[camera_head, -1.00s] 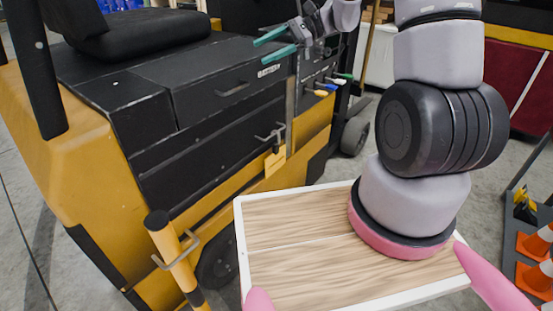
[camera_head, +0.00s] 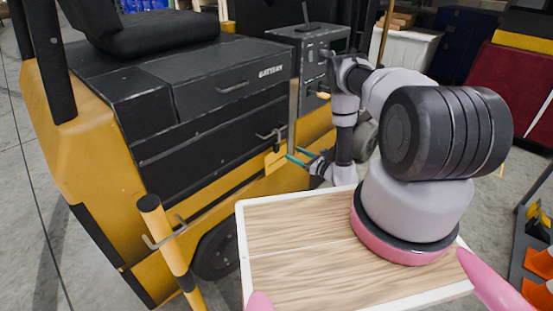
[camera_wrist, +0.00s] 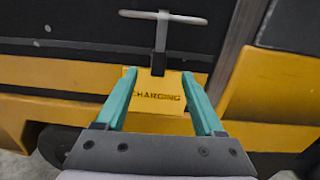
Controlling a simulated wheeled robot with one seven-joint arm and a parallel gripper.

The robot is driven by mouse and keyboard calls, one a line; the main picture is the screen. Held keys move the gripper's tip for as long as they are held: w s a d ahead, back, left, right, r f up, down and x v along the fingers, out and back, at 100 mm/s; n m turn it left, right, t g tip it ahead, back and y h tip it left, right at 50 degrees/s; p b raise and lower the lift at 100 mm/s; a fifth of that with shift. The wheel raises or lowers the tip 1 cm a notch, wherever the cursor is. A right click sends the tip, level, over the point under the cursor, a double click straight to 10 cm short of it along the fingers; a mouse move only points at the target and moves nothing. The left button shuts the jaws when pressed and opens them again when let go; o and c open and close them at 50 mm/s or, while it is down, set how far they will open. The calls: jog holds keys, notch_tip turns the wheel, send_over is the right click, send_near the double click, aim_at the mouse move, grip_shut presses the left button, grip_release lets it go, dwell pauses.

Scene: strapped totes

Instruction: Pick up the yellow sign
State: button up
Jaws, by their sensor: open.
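The yellow sign (camera_wrist: 158,92) hangs from a dark clip under a metal hook on the side of the forklift, and its dark lettering reads "CHARGING". It also shows in the head view (camera_head: 275,160), small, at the forklift's side. My gripper (camera_wrist: 157,76) is open, with one green finger on each side of the sign in the wrist view. In the head view my gripper (camera_head: 296,156) is just right of the sign. Whether the fingers touch the sign's edges, I cannot tell.
The metal hook (camera_wrist: 162,16) sticks out above the sign. The black and yellow forklift (camera_head: 215,85) fills the left and middle. A yellow post with a handle (camera_head: 168,243) stands at the front left. Orange cones (camera_head: 540,262) are on a rack at the right.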

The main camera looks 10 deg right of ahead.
aim_at(278, 148)
jog(key=w+a, duration=0.1)
jog(key=w+f, duration=0.1)
jog(key=w+a, duration=0.1)
jog(key=shift+w+a+f, duration=0.25)
jog(key=shift+w+a, duration=0.05)
jog(key=shift+w, duration=0.05)
jog(key=x, duration=0.4)
jog(key=shift+s+a+r, duration=0.1)
jog(key=shift+a+r, duration=0.05)
jog(key=shift+a, duration=0.1)
jog(key=shift+w+a, duration=0.25)
jog(key=shift+w, duration=0.3)
grip_shut()
dwell(0.6)
